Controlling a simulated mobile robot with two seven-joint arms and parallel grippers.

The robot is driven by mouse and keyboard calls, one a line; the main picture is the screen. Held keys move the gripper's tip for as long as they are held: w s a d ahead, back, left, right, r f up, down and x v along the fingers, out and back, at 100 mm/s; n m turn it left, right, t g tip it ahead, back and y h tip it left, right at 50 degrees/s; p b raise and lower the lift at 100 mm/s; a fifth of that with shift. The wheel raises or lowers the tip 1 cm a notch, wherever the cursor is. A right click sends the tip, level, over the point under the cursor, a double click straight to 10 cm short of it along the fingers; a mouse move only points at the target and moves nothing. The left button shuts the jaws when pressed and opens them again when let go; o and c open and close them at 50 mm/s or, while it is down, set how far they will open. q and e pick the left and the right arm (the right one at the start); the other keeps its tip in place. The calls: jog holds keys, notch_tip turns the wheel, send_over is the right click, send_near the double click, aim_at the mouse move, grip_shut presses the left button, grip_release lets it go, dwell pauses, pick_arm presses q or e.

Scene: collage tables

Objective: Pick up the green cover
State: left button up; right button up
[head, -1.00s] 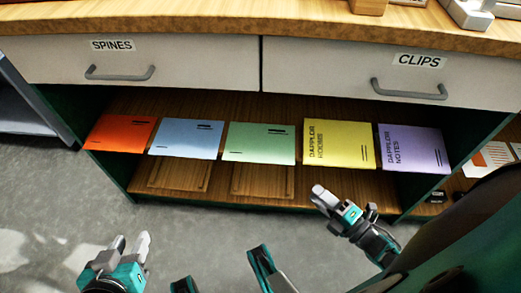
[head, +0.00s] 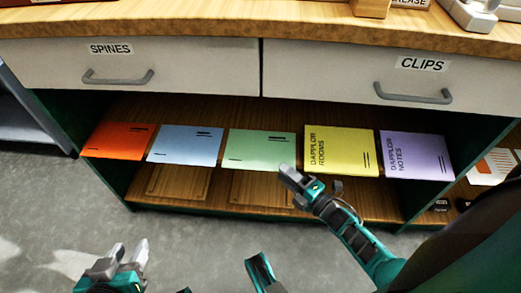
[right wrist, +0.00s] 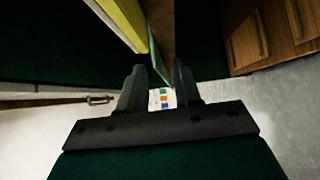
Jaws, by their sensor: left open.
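The green cover (head: 258,148) lies flat on the wooden shelf under the drawers, between the blue and yellow covers. My right gripper (head: 290,175) is at its front right corner in the head view. In the right wrist view the right gripper's fingers (right wrist: 157,82) stand apart, and the green cover's edge (right wrist: 157,52) shows just beyond the gap between them. I cannot tell whether they touch it. My left gripper (head: 129,252) is open and empty over the floor, low at the left.
An orange cover (head: 118,140), a blue cover (head: 187,145), a yellow cover (head: 340,151) and a purple cover (head: 414,155) share the shelf (head: 222,188). Drawers labelled SPINES (head: 60,62) and CLIPS (head: 340,75) hang above it. The grey floor (head: 60,215) in front is clear.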

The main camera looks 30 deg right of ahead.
grip_shut()
jog(key=shift+r, duration=0.1)
dwell(0.6)
